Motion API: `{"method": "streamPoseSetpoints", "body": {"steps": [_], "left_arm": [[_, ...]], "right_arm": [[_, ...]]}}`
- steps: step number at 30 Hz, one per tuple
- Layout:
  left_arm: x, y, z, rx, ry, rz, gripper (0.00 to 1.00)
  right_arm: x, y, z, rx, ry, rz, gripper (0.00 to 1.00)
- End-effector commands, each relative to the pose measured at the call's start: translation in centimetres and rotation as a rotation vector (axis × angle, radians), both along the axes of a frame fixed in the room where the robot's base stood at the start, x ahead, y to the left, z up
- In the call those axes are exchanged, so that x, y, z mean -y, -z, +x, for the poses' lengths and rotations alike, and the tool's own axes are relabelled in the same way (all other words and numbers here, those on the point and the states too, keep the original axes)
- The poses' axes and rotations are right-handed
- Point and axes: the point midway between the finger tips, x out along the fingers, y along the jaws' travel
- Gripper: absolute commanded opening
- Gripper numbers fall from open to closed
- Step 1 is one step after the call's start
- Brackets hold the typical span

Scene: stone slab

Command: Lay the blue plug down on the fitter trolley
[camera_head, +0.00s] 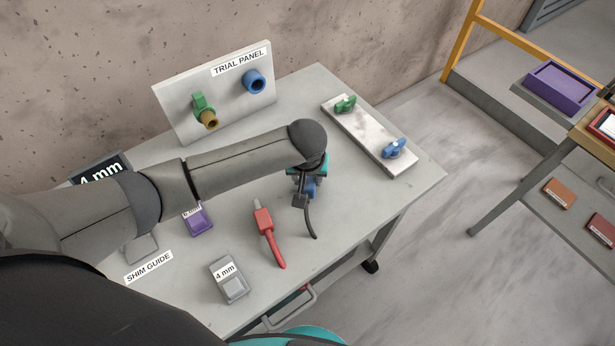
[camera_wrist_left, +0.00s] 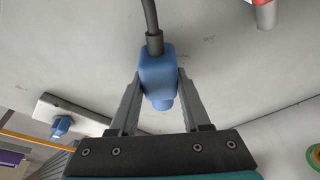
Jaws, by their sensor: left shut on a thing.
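The blue plug (camera_head: 311,187) is in my left gripper (camera_head: 306,184) over the right part of the grey fitter trolley (camera_head: 345,205). In the left wrist view the plug (camera_wrist_left: 157,75) sits between both fingers of the left gripper (camera_wrist_left: 159,82), which is shut on it. Its dark cable (camera_wrist_left: 151,18) leads away from the fingers; in the head view the cable curves down toward the trolley top. I cannot tell whether the plug touches the top. My wrist hides part of the plug in the head view. My right gripper is not in view.
A red plug with a cable (camera_head: 265,224) lies left of the gripper. A grey 4 mm block (camera_head: 231,283) and a purple block (camera_head: 199,219) are nearby. The trial panel (camera_head: 170,95) and a plate with green and blue handles (camera_head: 367,142) stand behind. Bare top lies right of the gripper.

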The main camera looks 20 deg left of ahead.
Motion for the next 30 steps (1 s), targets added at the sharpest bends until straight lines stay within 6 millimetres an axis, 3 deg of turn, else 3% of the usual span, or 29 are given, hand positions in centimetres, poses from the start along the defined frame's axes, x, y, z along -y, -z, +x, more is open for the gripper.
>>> {"method": "streamPoseSetpoints", "body": {"steps": [18, 19, 27, 30], "left_arm": [[0.1, 1.2, 0.0, -0.001, 0.001, -0.002, 0.00], [0.1, 1.2, 0.0, 0.000, 0.001, -0.002, 0.50], [0.0, 1.2, 0.0, 0.000, 0.000, -0.001, 0.81], [0.0, 1.2, 0.0, 0.000, 0.000, -0.001, 0.82]], "right_arm": [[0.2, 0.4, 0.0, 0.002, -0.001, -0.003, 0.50], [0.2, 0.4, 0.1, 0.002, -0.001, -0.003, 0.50], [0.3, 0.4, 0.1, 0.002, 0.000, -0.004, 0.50], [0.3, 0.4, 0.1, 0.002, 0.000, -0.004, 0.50]]}}
